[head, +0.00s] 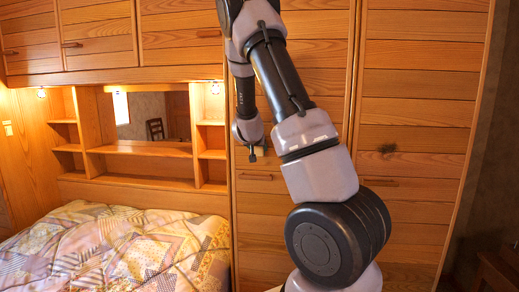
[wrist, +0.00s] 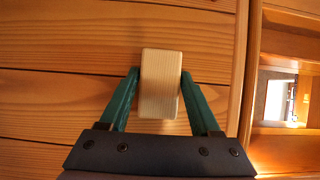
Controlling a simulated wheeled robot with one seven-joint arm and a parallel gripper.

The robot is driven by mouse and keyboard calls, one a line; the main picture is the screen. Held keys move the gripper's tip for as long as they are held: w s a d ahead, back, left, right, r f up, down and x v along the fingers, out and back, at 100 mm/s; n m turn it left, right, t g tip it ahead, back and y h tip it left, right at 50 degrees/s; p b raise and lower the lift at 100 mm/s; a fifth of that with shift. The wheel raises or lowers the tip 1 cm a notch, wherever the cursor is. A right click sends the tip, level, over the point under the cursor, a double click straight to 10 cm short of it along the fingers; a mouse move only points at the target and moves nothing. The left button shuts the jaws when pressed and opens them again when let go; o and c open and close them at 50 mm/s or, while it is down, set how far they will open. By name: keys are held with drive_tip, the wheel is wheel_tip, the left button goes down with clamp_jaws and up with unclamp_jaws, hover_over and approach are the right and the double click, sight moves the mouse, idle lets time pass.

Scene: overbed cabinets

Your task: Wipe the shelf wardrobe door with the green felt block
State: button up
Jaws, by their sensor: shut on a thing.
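My gripper (head: 255,153) is in front of the left wardrobe door (head: 310,75), the one beside the shelves, near its left edge and above its handle. In the wrist view, my gripper (wrist: 160,92) has its green fingers shut on both sides of a pale wooden block (wrist: 159,70). No green felt shows on the block's visible face; its far side, toward the door, is hidden. The door's planks (wrist: 60,60) fill the background there. I cannot tell whether the block touches the door. My arm covers part of this door in the head view.
The right wardrobe door (head: 420,80) has a dark smudge (head: 387,148) above its handle (head: 381,183). Open shelves (head: 140,148) with a mirror stand to the left, above a bed with a patchwork quilt (head: 120,250). Overbed cabinets (head: 100,35) run along the top left.

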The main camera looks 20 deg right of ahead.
drive_tip(key=shift+s+a, duration=0.55)
drive_tip(key=shift+s, duration=0.25)
drive_tip(key=shift+s+a, duration=0.6)
drive_tip(key=shift+s, duration=0.25)
drive_tip(key=shift+s+a, duration=0.55)
drive_tip(key=shift+s, duration=0.25)
drive_tip(key=shift+s+a, duration=0.4)
drive_tip(key=shift+s, duration=0.25)
drive_tip(key=shift+s+a, duration=0.4)
drive_tip(key=shift+s, duration=0.2)
drive_tip(key=shift+a, duration=0.1)
